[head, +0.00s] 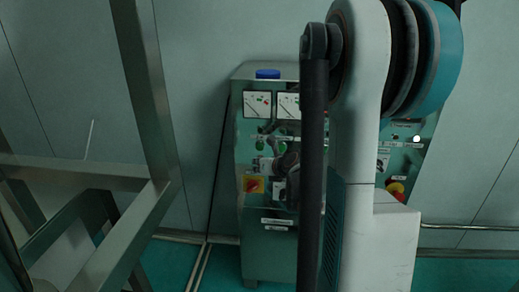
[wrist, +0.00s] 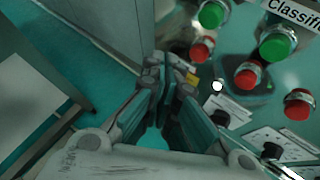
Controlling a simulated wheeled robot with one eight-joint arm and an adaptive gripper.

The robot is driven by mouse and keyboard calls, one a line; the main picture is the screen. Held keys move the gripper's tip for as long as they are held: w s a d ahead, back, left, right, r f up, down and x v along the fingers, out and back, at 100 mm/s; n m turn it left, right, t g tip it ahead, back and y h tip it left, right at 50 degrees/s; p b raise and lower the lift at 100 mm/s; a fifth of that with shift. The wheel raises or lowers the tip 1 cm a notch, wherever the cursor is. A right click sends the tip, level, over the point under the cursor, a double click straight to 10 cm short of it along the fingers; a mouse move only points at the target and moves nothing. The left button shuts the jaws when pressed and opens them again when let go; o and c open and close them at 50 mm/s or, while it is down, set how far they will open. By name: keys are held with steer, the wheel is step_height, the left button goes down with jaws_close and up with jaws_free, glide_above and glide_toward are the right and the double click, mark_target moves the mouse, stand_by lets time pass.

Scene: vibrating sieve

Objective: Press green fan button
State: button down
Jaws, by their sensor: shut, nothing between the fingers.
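The control panel shows up close in the wrist view. I cannot read which is the fan button. In the head view, a small green button (head: 283,147) shows on the cabinet front, beside my arm. My gripper (wrist: 170,82) is shut and empty, its fingertips left of and below the green buttons in the wrist view. Its distance from the panel is unclear. In the head view my arm hides part of the panel.
Red buttons (wrist: 247,75) sit close to the green ones. A yellow-and-red switch (head: 254,185) is lower on the cabinet (head: 255,220). A metal frame (head: 145,90) stands at the left.

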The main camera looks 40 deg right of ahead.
steer(key=w+d, duration=0.4)
steer(key=shift+d, duration=0.35)
steer(key=shift+w+d, duration=0.1)
stand_by(1.3)
steer(key=shift+w+d, duration=0.15)
steer(key=shift+d, duration=0.05)
steer(key=shift+w+d, duration=0.3)
steer(key=shift+d, duration=0.1)
stand_by(1.0)
steer(key=shift+a, duration=0.1)
steer(key=shift+s+a, duration=0.6)
steer(key=shift+a, duration=0.05)
stand_by(0.3)
steer(key=s+a, duration=0.3)
steer(key=shift+s+a+b, duration=0.1)
steer(key=shift+a+b, duration=0.25)
steer(key=shift+a, duration=0.05)
